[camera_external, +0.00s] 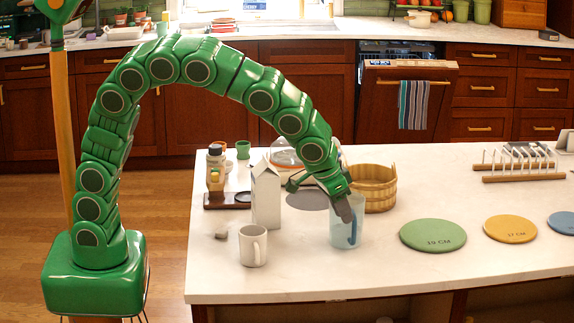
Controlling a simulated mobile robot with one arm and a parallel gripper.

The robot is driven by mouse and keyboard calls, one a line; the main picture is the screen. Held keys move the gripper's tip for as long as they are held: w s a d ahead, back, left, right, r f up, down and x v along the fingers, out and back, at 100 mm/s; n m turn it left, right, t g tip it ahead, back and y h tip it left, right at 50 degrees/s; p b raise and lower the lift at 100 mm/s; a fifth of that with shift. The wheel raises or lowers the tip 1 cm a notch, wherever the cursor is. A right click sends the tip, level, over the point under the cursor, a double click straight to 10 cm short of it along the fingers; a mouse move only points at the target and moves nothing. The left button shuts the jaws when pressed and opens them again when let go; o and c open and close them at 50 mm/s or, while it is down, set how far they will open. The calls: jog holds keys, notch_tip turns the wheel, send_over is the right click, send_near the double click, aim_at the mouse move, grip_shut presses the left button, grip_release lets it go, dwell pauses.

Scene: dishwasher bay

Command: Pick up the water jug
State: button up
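The water jug (341,234) looks like a translucent pale-blue vessel, upright on the white island counter. A darker blue strip, perhaps its handle, shows on its right part. My green arm arches over from the left, and my gripper (344,207) points down at the jug's rim. Its grey fingertip overlaps the upper part of the jug in the picture. I cannot tell whether it touches the jug or is in front of it or inside it. The finger gap is hidden from this side.
Near the jug are a white carton (266,198), a white mug (252,246) and a wooden bucket (376,186). A green disc (432,235), a yellow disc (510,229) and a rack (515,160) lie to the right. The front counter edge near the jug is clear.

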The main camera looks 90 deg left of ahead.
jog(key=shift+x, duration=3.75)
jog(key=shift+s, duration=0.1)
grip_shut()
